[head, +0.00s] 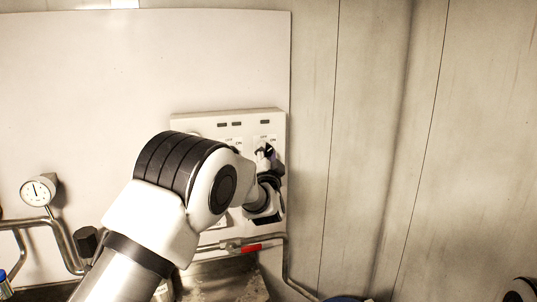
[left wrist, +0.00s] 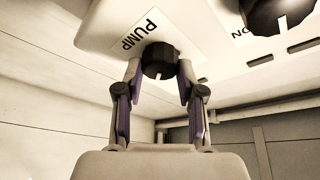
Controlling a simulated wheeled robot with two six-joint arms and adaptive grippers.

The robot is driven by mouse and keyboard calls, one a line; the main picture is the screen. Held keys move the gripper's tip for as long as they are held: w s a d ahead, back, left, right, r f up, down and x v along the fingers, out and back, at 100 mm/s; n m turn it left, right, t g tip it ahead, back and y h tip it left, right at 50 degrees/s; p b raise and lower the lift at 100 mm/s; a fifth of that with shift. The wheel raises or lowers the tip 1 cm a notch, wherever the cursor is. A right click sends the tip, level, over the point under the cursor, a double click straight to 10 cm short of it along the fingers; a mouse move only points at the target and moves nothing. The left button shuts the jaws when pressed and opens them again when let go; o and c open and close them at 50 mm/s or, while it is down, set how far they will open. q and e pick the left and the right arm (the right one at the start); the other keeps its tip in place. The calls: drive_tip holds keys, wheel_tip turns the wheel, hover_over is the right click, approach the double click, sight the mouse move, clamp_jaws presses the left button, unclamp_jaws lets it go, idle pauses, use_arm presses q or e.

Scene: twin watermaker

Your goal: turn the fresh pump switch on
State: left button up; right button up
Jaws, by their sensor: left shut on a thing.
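The black pump switch knob (left wrist: 160,60) sits on the white control panel under a label reading PUMP in the left wrist view. My left gripper (left wrist: 159,68) is shut on this knob, one finger on each side. In the head view the knob (head: 265,152) is at the upper right of the control panel (head: 205,123), with my left gripper (head: 264,158) at it. My left arm hides much of the panel's left and lower parts. I cannot clearly tell which setting the knob points to.
A second black knob (left wrist: 280,14) is beside it on the panel, near an ON mark. Below the panel is a pipe with a red valve handle (head: 250,248). A round gauge (head: 38,190) is at the left. The wall right of the panel is bare.

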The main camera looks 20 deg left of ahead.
use_arm(q)
drive_tip(key=shift+a+m+h, duration=0.1)
drive_tip(key=shift+m+h, duration=0.2)
drive_tip(key=shift+m, duration=0.3)
drive_tip(key=o, duration=1.2)
drive_tip(key=shift+a, duration=0.1)
drive_tip(key=shift+c, duration=0.2)
drive_tip(key=shift+f, duration=0.15)
drive_tip(key=v, duration=1.1)
drive_tip(key=shift+s, duration=0.25)
